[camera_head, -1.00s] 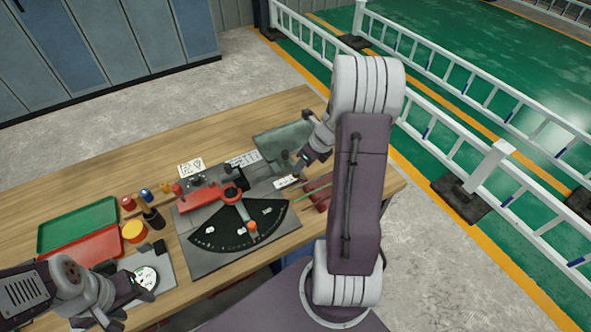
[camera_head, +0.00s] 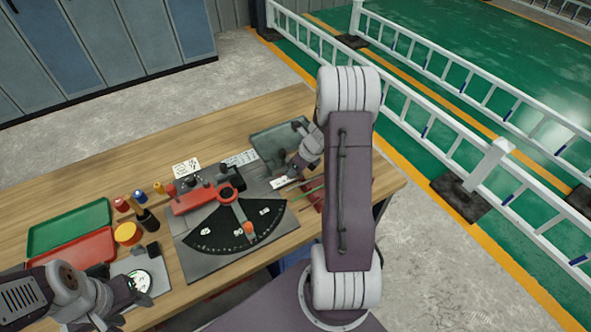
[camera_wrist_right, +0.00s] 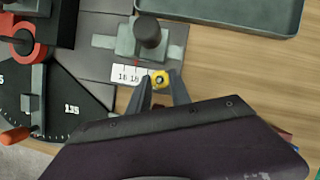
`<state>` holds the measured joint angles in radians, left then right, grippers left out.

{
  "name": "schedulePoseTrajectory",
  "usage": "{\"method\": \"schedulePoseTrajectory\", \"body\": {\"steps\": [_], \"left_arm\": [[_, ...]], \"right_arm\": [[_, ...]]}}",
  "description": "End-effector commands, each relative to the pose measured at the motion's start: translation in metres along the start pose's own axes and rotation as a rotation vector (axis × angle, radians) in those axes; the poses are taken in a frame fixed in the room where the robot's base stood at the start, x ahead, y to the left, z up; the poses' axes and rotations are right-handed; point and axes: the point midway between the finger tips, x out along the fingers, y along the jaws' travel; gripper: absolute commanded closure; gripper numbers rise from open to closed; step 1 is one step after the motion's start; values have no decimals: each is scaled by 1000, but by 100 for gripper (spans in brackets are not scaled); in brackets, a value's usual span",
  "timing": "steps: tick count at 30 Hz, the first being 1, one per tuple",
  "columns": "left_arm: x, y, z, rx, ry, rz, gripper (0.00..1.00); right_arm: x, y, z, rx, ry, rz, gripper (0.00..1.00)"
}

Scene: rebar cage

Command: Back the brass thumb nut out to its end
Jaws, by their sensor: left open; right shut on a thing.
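The brass thumb nut (camera_wrist_right: 160,79) is a small yellow round piece beside a white numbered scale (camera_wrist_right: 128,75), next to a grey block with a dark round knob (camera_wrist_right: 149,32). My right gripper (camera_wrist_right: 163,86) has a fingertip on each side of the nut and is shut on it. In the head view my right gripper (camera_head: 288,175) is at the right end of the grey plate; the nut is too small to make out there. My left gripper (camera_head: 125,292) is open at the lower left, near a round white dial (camera_head: 140,282), apart from the plate.
The bench plate (camera_head: 200,262) carries a black angle scale (camera_head: 240,228) and a red arm (camera_head: 195,202). A grey-green tray (camera_head: 280,140) lies behind my right gripper. Green (camera_head: 70,225) and red (camera_head: 75,248) trays lie at the left. Bare wood is clear at the back.

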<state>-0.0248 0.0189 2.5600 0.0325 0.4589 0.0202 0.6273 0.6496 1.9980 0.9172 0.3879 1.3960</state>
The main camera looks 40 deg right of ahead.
Motion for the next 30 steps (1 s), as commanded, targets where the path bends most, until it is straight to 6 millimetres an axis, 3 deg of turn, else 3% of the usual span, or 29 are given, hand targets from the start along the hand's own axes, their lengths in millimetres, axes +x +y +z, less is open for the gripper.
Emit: {"method": "schedulePoseTrajectory", "body": {"steps": [6,14,15,17,26,30], "left_arm": [[-19,0,-2,0,0,0,50],[-17,0,-2,0,0,0,50],[-17,0,-2,0,0,0,50],[-17,0,-2,0,0,0,50],[-17,0,-2,0,0,0,50],[-21,0,-2,0,0,0,50]], "right_arm": [[-3,-3,2,-222,-1,92,100],[-1,-3,1,-242,-1,99,100],[-1,-3,1,-242,-1,98,70],[-1,-3,1,-241,-1,98,54],[-1,-3,1,-240,-1,99,54],[-21,-5,2,-241,-3,95,54]]}}
